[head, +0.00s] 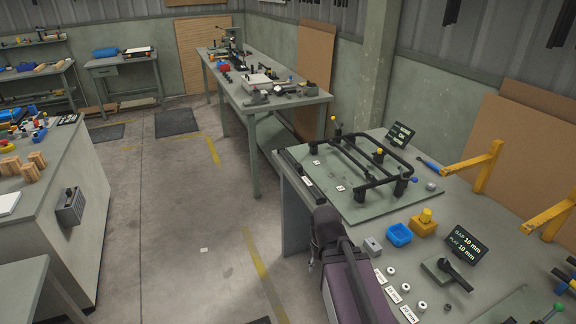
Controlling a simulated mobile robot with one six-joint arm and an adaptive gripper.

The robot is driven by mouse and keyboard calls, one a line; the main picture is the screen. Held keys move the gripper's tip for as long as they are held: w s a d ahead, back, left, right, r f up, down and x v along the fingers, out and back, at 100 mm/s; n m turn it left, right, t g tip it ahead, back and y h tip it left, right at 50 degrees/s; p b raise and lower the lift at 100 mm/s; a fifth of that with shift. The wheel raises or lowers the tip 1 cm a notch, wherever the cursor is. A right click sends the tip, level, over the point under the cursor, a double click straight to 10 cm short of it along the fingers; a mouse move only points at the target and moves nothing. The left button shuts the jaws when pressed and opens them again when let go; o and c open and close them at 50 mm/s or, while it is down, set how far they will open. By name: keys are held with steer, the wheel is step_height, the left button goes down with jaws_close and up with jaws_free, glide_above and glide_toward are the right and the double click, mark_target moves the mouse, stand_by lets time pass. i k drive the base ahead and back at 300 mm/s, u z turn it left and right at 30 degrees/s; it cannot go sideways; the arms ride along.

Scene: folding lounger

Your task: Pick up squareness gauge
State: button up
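No object here can be told with certainty as the squareness gauge. On the right-hand workbench (425,205), a black tubular frame (352,157) sits on a green plate (332,198) with black posts. A long dark bar (297,172) lies along the plate's left edge. A grey block with a black lever (452,272) lies near a dark display (468,241) reading gap and play 10 mm. A second small display (400,134) stands behind the frame.
A blue bin (399,235), a yellow block (423,226) and yellow brackets (484,166) are on the bench. Another bench (265,97) stands behind. The floor (185,215) to the left is open.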

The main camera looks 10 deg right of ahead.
mark_target(298, 167)
steer(key=i, duration=0.95)
steer(key=z, duration=0.05)
